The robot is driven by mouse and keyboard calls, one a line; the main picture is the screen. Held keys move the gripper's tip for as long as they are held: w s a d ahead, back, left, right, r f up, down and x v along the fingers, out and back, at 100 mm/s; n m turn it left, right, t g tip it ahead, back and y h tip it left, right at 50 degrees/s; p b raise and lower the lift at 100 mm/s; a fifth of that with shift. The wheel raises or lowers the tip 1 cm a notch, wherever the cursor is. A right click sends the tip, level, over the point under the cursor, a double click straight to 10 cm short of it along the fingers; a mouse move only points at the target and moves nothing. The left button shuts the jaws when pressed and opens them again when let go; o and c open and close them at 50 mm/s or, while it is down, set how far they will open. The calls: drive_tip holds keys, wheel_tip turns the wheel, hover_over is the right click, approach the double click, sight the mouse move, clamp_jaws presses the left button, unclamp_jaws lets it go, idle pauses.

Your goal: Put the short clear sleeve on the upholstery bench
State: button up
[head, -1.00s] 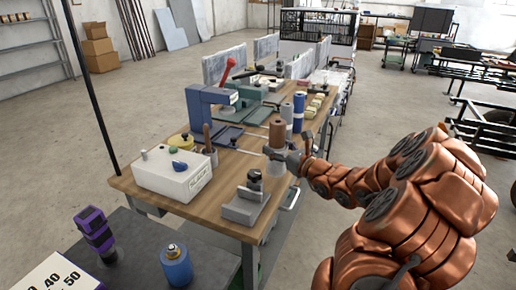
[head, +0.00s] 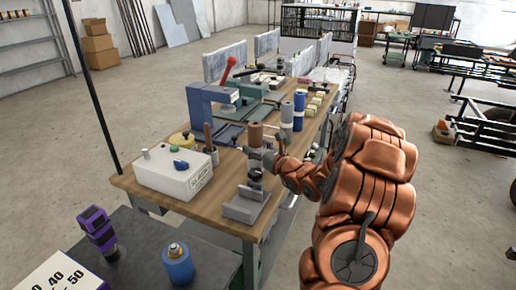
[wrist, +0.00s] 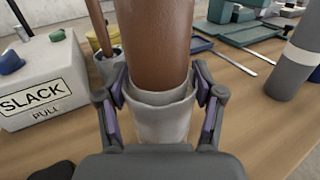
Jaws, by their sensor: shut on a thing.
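My gripper (wrist: 160,110) is shut on a short clear sleeve (wrist: 162,128), with one finger on each side of it. A brown cylinder (wrist: 155,40) stands upright in the top of the sleeve and rises past the upper edge of the wrist view. In the head view my gripper (head: 262,156) holds them over the wooden bench top (head: 225,180), behind a grey block with a black knob (head: 245,203). The sleeve is small and partly hidden there, below the brown cylinder (head: 255,134). I cannot tell whether the sleeve touches the bench top.
A white box with a SLACK label (head: 175,172) stands at the left of the bench. A blue press (head: 207,105) is behind it. A grey cylinder (head: 287,114) and a blue roll (head: 299,108) stand behind my gripper. A dark table (head: 145,255) is in front.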

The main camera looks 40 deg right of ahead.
drive_tip(key=shift+f, duration=0.3)
drive_tip(key=shift+f, duration=0.25)
drive_tip(key=o, duration=1.2)
drive_tip(key=shift+c, duration=0.2)
drive_tip(key=shift+r, duration=0.2)
drive_tip(key=shift+s, duration=0.1)
drive_tip(key=s, duration=0.4)
drive_tip(key=s+b, duration=0.1)
drive_tip(key=s, duration=0.6)
drive_tip(key=shift+s+d, duration=0.35)
drive_tip(key=shift+s, duration=0.05)
drive_tip(key=shift+s, duration=0.1)
